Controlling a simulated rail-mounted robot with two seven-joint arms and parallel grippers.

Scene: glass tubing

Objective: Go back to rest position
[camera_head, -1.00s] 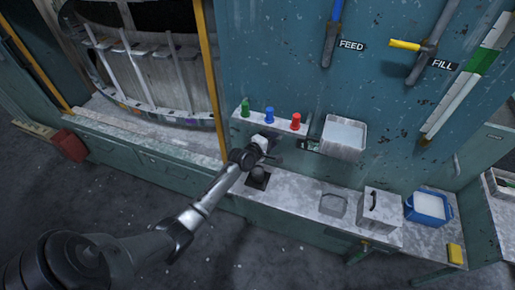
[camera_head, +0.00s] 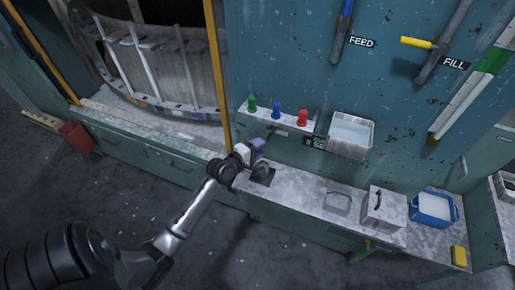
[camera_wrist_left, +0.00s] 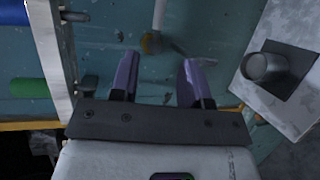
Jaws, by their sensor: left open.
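My left gripper (camera_head: 256,155) is at the end of the arm that comes in from the lower left of the head view. It hovers close to the dark cylindrical knob on the counter. In the left wrist view its two purple fingers (camera_wrist_left: 158,82) stand apart with nothing between them. The dark knob (camera_wrist_left: 264,68) sits on a black square plate, to the right of the fingers and apart from them. My right gripper is in neither view.
A small shelf carries a green peg (camera_head: 252,104), a blue peg (camera_head: 276,111) and a red peg (camera_head: 303,117). A grey bin (camera_head: 350,136) hangs beside it. A metal box (camera_head: 383,208) and a blue tub (camera_head: 433,209) stand on the counter's right. Floor space lies in front.

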